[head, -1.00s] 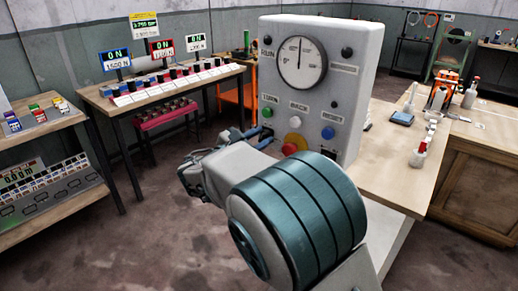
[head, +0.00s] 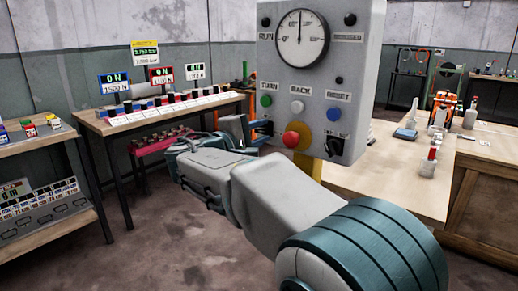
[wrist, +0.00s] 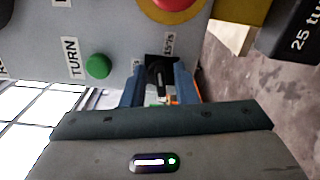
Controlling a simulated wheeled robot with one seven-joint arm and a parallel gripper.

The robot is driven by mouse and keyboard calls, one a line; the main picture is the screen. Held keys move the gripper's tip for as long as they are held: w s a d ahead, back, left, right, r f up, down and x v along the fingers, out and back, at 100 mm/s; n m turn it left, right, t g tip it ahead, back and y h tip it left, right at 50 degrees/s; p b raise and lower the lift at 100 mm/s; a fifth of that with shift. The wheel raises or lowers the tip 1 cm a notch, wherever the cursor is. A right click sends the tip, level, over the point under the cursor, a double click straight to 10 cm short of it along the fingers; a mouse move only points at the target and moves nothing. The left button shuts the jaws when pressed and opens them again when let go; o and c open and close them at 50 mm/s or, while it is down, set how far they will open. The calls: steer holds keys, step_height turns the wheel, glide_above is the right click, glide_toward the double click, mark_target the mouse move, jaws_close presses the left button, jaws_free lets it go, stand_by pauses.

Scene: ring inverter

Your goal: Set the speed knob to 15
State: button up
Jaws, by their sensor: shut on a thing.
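A black knob (head: 265,128) sits low on the left of the grey control panel (head: 365,80), below the green TURN button (head: 266,101). In the wrist view the knob (wrist: 158,75) shows between the two blue fingers of my gripper (wrist: 157,84), which is shut on it. In the head view my gripper (head: 255,132) reaches the panel from the left, and its fingers partly hide the knob.
The panel also bears a dial (head: 302,37), a white BACK button (head: 298,107), a blue RESET button (head: 334,115), a red button (head: 291,139) and another black knob (head: 334,145). A wooden table (head: 425,180) with tools stands right. A bench (head: 165,124) with displays stands left.

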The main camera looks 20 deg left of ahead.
steer(key=m+b, duration=0.3)
steer(key=shift+f, duration=0.3)
steer(key=shift+m+b, duration=0.5)
steer(key=shift+b, duration=0.25)
steer(key=shift+r, duration=0.15)
steer(key=o, duration=0.6)
steer(key=p+v, duration=0.1)
steer(key=v, duration=1.3)
steer(key=shift+p, duration=0.35)
